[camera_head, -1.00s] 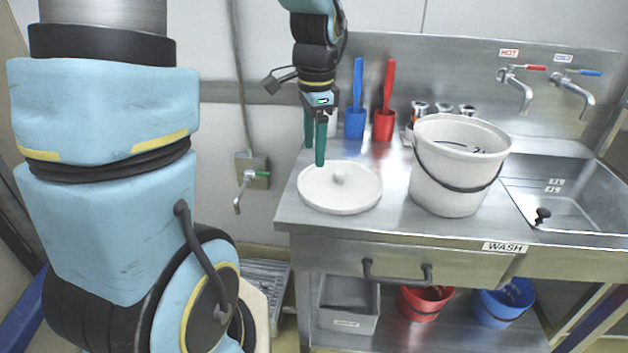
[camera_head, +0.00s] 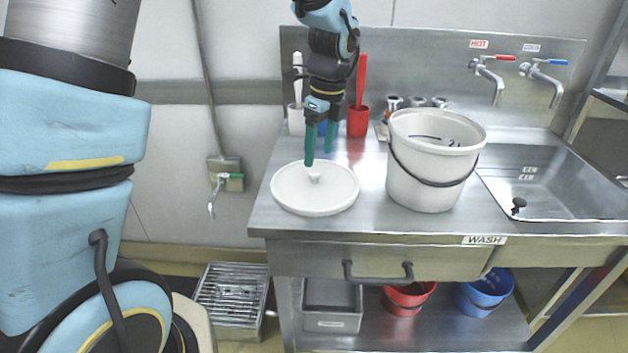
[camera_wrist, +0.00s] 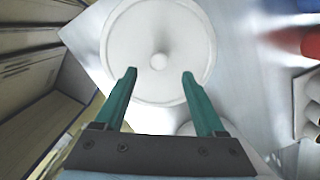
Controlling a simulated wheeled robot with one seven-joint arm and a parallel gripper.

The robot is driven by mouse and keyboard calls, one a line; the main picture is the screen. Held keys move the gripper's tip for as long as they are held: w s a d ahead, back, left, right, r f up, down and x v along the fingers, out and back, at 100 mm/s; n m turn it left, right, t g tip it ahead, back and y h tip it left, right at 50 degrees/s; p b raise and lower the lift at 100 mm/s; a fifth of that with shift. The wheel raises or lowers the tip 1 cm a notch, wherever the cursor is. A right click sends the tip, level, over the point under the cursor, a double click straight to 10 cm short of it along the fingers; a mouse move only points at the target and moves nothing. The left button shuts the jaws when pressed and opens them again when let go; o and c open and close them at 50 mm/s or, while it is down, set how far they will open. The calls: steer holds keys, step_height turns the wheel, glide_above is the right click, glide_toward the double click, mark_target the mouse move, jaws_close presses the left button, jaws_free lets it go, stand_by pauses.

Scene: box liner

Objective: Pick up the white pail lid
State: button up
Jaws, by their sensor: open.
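The white pail lid (camera_head: 300,195) lies flat on the steel counter, knob up, left of the white pail. In the wrist view the lid (camera_wrist: 180,30) fills the upper middle, with its round knob (camera_wrist: 159,61) between and just beyond the fingertips. My gripper (camera_head: 320,158) has green fingers, spread apart and empty, pointing down above the back of the lid. In the wrist view my gripper (camera_wrist: 158,76) is open, with nothing between the fingers. The height gap to the knob is hard to tell.
The white pail (camera_head: 432,165) stands right of the lid, near the sink basin (camera_head: 560,180). A red brush holder (camera_head: 358,121) and a white one (camera_head: 296,119) stand behind the lid. The counter's front left (camera_head: 262,222) is clear.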

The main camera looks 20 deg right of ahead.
mark_target(315, 171)
steer(key=f, duration=0.1)
steer(key=f+p, duration=0.1)
steer(key=f, duration=0.2)
steer(key=shift+w+a+f, duration=0.25)
steer(key=shift+a+f, duration=0.05)
steer(key=shift+f, duration=0.1)
jaws_close()
